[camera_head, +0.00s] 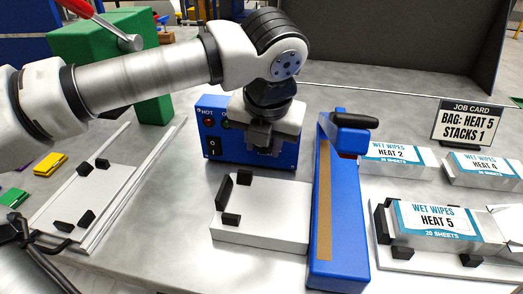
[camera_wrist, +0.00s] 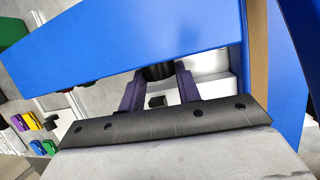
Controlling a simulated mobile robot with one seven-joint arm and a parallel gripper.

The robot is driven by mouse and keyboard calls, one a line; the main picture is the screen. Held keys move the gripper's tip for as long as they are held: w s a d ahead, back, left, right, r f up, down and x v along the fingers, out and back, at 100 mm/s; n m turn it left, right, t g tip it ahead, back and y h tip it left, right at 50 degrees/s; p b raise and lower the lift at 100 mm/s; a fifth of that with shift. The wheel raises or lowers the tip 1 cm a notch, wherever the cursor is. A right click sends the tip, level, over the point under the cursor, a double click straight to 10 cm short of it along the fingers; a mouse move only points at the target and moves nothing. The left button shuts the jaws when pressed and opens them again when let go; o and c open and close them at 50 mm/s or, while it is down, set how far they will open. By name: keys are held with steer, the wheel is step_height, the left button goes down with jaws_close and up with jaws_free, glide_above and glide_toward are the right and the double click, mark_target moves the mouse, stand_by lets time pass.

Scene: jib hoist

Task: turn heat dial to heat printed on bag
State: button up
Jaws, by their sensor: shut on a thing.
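The blue control box (camera_head: 215,145) stands behind the sealer, with a HOT lamp and a black rocker switch on its left part. My gripper (camera_head: 264,146) is at the front of this box and hides its middle and the dial's scale. In the wrist view, my gripper (camera_wrist: 160,85) has its two dark fingers shut on the black heat dial (camera_wrist: 157,72) at the blue panel. The dial's pointer and numbers cannot be read. The bag (camera_head: 437,222) in the right front holder is printed "WET WIPES HEAT 5".
The blue sealer (camera_head: 338,265) with its black-handled arm stands just right of my gripper. A white tray (camera_head: 265,225) with black stops lies in front of the box. Bags marked HEAT 2 (camera_head: 395,155) and HEAT 4 (camera_head: 485,168) lie at the right. A green block (camera_head: 105,45) stands left.

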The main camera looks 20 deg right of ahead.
steer(key=shift+d+t+y+b, duration=0.15)
steer(key=shift+t+y+b, duration=0.35)
steer(key=shift+y, duration=0.2)
steer(key=o, duration=1)
steer(key=p+v, duration=0.1)
steer(key=v, duration=1.3)
steer(key=shift+s+d+f, duration=0.1)
steer(key=shift+s+d, duration=0.05)
